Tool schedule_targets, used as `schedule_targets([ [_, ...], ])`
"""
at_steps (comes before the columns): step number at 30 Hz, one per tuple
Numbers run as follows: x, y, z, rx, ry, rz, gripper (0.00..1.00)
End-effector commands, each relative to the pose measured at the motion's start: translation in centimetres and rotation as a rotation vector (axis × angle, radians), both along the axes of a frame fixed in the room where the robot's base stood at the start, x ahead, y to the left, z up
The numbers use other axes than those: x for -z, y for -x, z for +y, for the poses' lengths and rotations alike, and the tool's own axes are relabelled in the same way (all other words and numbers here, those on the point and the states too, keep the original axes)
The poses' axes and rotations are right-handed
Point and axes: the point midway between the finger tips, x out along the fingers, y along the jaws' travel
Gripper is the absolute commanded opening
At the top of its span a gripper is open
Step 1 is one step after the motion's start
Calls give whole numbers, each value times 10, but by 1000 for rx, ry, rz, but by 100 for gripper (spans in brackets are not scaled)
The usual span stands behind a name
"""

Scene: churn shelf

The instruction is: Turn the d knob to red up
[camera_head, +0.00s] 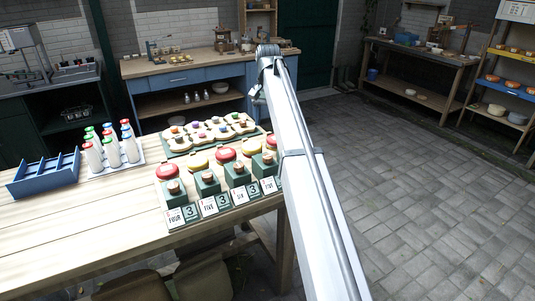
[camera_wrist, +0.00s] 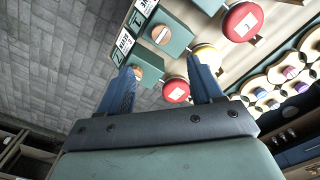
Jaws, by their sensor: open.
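A row of green blocks with round brown knobs stands at the table's front right in the head view, including a left knob (camera_head: 173,186) and a right knob (camera_head: 268,158). Red discs (camera_head: 225,155) and yellow discs (camera_head: 197,161) sit behind them. White word cards (camera_head: 175,217) and number tiles are in front. I cannot tell which knob is d. In the wrist view my gripper (camera_wrist: 161,64) is open and empty, its fingers apart. A brown knob (camera_wrist: 141,75) and a red disc (camera_wrist: 176,90) show beyond and between the fingers. The head view does not clearly show my fingertips.
A tray with several coloured knobs (camera_head: 209,132) lies behind the row. White bottles (camera_head: 112,152) stand left of it, beside a blue rack (camera_head: 45,173). The wooden table top (camera_head: 90,225) is clear at front left. Paved floor lies to the right.

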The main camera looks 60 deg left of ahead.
Motion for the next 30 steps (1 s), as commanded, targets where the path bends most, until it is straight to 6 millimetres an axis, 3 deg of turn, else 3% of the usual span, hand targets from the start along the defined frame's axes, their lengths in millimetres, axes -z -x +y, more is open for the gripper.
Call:
schedule_targets([
  [5,8,3,1,-2,-1,-1,65],
  [21,98,3,0,-1,0,0,65],
  [30,129,2,1,0,-1,0,65],
])
